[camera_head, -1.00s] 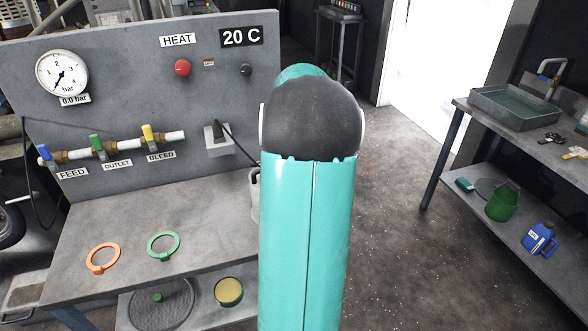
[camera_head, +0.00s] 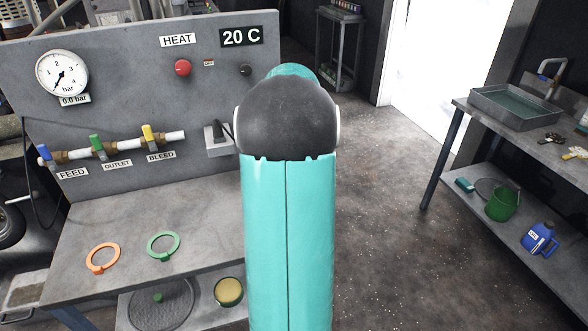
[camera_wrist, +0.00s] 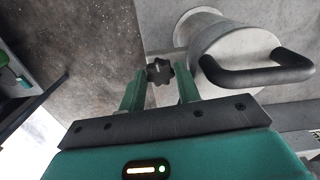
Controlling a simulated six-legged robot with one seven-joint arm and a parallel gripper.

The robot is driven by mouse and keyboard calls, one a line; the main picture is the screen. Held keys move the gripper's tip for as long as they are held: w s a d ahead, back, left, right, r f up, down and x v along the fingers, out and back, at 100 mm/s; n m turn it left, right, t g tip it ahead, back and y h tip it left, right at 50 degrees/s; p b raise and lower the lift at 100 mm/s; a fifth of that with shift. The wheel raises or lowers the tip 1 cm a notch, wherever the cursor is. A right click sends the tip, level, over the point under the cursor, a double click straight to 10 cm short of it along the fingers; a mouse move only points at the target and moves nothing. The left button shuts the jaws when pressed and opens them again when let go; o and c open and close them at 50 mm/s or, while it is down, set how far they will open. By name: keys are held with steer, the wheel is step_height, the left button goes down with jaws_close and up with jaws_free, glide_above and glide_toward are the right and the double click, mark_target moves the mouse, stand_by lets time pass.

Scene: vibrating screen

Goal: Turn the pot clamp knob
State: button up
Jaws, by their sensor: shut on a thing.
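The pot clamp knob (camera_wrist: 160,71) is a dark, lobed knob beside the grey pot (camera_wrist: 215,45) in the wrist view. My gripper (camera_wrist: 158,85) has its two green fingers on either side of the knob and is shut on it. The pot has a black bar handle (camera_wrist: 262,71) to the right of the knob. In the head view my teal arm hides the gripper, the knob and the pot.
A grey panel (camera_head: 110,95) carries a pressure gauge (camera_head: 62,75), a red heat knob (camera_head: 183,68) and a row of valves. Orange (camera_head: 103,256) and green (camera_head: 163,245) rings lie on the bench. A side table (camera_head: 515,120) stands at right, with open floor between.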

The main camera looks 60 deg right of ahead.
steer(key=n, duration=0.4)
steer(key=shift+n, duration=0.4)
stand_by(0.4)
steer(key=o, duration=0.9)
steer(key=shift+o, duration=0.2)
steer(key=shift+r, duration=0.1)
